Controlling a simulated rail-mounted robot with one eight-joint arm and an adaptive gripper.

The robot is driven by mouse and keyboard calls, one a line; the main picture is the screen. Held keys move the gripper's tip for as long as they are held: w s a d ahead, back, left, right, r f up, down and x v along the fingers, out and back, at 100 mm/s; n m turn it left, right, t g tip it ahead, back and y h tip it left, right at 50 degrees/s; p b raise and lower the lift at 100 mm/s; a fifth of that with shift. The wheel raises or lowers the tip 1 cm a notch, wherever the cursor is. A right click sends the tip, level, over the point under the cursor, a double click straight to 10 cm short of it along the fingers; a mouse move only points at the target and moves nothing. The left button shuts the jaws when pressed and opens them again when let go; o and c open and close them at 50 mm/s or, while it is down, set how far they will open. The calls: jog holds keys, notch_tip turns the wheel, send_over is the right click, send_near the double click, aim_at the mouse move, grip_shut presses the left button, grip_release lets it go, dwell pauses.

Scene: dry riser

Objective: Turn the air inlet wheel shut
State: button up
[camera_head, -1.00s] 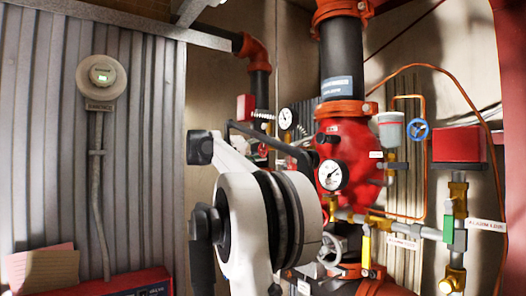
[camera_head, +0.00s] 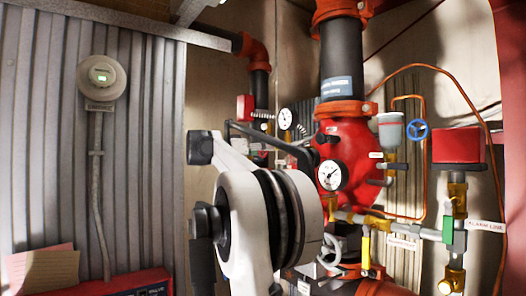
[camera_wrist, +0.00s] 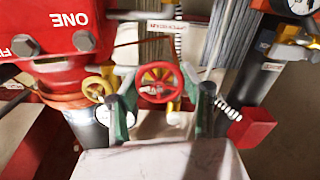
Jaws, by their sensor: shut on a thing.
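A small red spoked wheel (camera_wrist: 160,71) is in the middle of the wrist view, with a yellow stem or pipe behind it. My gripper (camera_wrist: 165,88) has one green-and-grey finger on each side of this wheel, and the fingers close on its rim. A smaller yellow wheel (camera_wrist: 97,90) sits just left of the left finger. No readable label shows which wheel is the air inlet. In the head view my arm covers the gripper and the red wheel.
A red valve body (camera_head: 345,145) with a pressure gauge (camera_head: 332,176) stands right of my arm. A blue wheel (camera_head: 417,130), a grey wheel (camera_head: 330,252) and copper tubing are close by. A red box (camera_wrist: 232,130) is right of my gripper. Corrugated wall lies left.

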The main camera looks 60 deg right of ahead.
jog(key=shift+m, duration=0.3)
jog(key=o, duration=1)
jog(key=shift+c, duration=0.2)
jog(key=v, duration=1.2)
